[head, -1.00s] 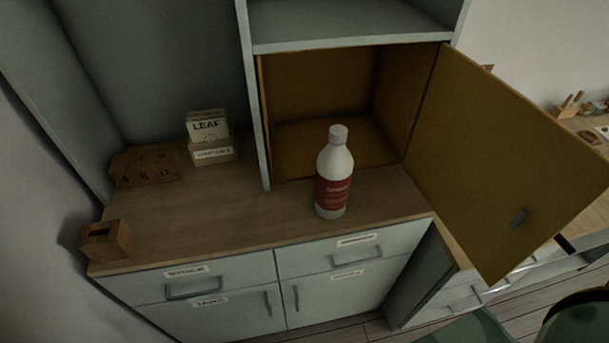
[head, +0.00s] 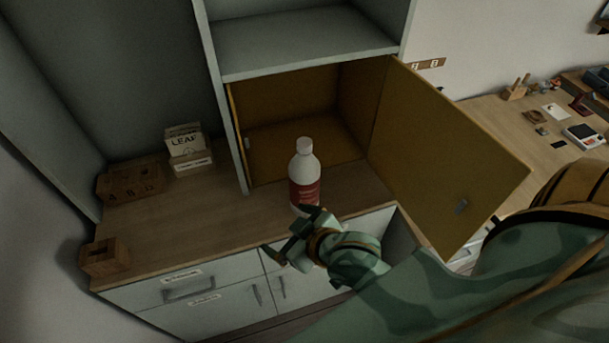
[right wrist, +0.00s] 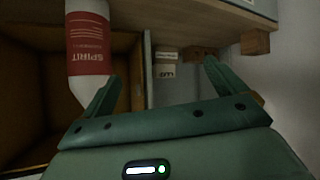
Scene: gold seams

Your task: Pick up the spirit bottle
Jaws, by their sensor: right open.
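The spirit bottle (head: 304,172) is white with a red label and stands upright on the wooden counter, in front of the open yellow-brown cupboard. In the right wrist view the bottle (right wrist: 88,45) shows upside down, its label reading SPIRIT, beyond the left finger. My right gripper (head: 288,232) is open and empty, at the counter's front edge just nearer than the bottle. In the right wrist view its two fingers (right wrist: 158,85) are wide apart, and the bottle is not between them. The bottle's base is partly hidden by the gripper in the head view. My left gripper is not in view.
The cupboard door (head: 445,150) stands open to the right of the bottle. A LEAF card box (head: 187,148), a wooden letter block (head: 131,182) and a small wooden box (head: 104,257) are on the left. The counter (head: 205,225) left of the bottle is clear.

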